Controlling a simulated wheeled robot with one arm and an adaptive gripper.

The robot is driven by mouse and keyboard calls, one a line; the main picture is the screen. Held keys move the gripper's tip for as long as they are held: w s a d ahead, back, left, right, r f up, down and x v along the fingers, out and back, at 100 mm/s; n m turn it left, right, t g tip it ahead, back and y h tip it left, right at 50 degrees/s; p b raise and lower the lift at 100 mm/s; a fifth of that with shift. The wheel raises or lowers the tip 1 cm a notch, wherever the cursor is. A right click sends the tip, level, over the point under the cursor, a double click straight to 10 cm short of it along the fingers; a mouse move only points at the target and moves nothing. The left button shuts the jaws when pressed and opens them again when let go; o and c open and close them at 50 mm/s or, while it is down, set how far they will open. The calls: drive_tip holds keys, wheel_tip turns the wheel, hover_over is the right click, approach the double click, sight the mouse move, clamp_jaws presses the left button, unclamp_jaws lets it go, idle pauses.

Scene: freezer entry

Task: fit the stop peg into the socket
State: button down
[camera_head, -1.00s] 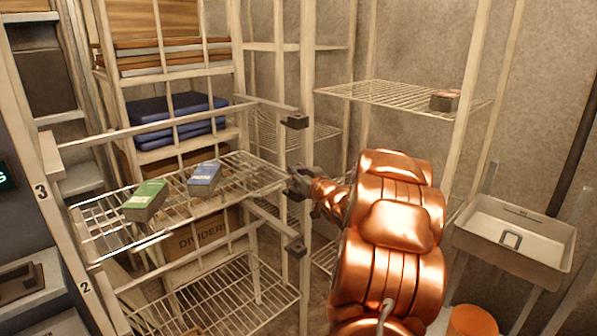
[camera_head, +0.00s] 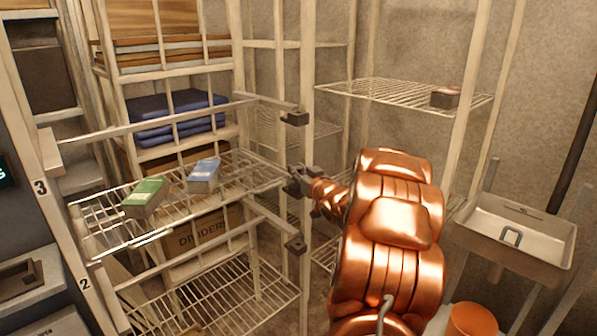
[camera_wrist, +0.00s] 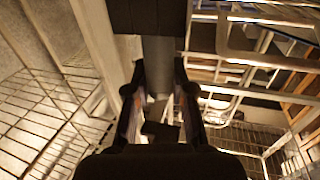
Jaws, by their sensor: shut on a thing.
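My gripper (camera_head: 300,180) is beside the pale upright post in the middle of the head view, at the shelf that holds two boxes. In the wrist view its two dark fingers (camera_wrist: 158,98) are closed on a grey piece, which looks like the stop peg (camera_wrist: 158,75). The grey piece runs up the picture to a dark block (camera_wrist: 148,18), perhaps the socket. I cannot tell whether the peg is inside it or only in line with it. Similar dark blocks show on the post above (camera_head: 296,118) and below (camera_head: 296,243) my gripper in the head view.
A small brown box (camera_head: 445,97) sits on the upper right shelf. A metal basin (camera_head: 515,240) and an orange bucket (camera_head: 473,320) stand at right.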

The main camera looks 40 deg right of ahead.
drive_tip(key=c, duration=0.9)
unclamp_jaws()
drive_tip(key=shift+s, duration=0.1)
drive_tip(key=v, duration=1.2)
